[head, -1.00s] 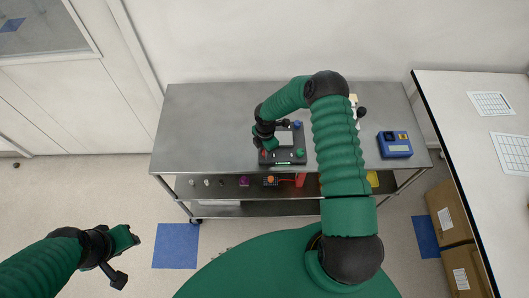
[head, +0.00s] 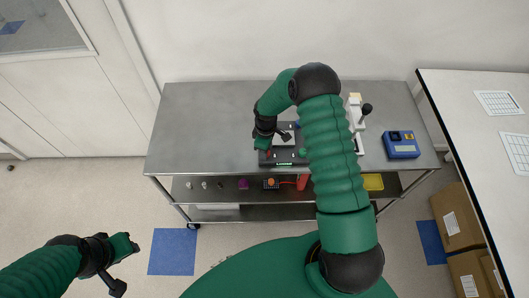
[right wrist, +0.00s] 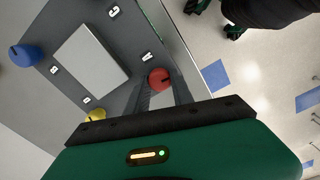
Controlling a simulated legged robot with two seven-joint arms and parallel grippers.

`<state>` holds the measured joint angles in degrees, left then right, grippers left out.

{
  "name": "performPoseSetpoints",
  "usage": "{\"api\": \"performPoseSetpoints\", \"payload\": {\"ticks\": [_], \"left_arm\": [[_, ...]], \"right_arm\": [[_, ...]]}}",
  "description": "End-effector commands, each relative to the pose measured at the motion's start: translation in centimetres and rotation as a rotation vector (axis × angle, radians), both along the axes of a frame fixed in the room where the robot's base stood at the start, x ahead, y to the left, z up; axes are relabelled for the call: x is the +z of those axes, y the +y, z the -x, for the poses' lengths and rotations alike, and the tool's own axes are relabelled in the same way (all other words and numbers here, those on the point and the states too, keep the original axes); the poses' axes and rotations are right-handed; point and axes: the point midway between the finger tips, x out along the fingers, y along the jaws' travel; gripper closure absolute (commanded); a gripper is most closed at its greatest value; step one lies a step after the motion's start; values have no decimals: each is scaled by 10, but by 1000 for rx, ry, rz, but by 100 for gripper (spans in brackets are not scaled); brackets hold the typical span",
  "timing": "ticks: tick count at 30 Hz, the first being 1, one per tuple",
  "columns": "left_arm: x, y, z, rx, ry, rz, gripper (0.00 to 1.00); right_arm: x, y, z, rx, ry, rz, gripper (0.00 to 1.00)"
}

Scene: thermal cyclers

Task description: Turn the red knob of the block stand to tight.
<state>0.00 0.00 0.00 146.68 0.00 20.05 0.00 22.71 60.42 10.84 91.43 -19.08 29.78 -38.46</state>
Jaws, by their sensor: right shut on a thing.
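The block stand (head: 285,157) is a dark grey unit with a pale plate on top, on the metal cart. Its red knob (right wrist: 160,79) is round and sits near the stand's edge, beside a white letter. My right gripper (head: 262,145) is over that corner of the stand. In the right wrist view its dark fingers (right wrist: 162,88) are shut on the red knob, one on each side. The knob's pointer is hard to make out. My left gripper (head: 127,246) hangs over the floor at lower left, away from the cart; its jaw opening is unclear.
The stand also has a blue knob (right wrist: 25,53), a yellow knob (right wrist: 95,115) and a green knob (head: 304,152). A blue device (head: 400,145) and a white device with a black knob (head: 355,112) stand to the right. The cart top's left side (head: 200,125) is clear.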

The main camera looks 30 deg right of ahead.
Motion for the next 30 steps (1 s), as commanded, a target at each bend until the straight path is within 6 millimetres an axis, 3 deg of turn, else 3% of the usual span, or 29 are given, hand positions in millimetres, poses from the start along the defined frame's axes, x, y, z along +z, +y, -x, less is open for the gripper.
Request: {"api": "performPoseSetpoints", "payload": {"ticks": [18, 30], "left_arm": [[-26, 0, 0, 0, 0, 0, 64], [-33, 0, 0, 0, 0, 0, 64]], "right_arm": [[-1, -2, 1, -573, -2, 6, 100], [-1, -1, 3, -809, 2, 5, 100]]}}
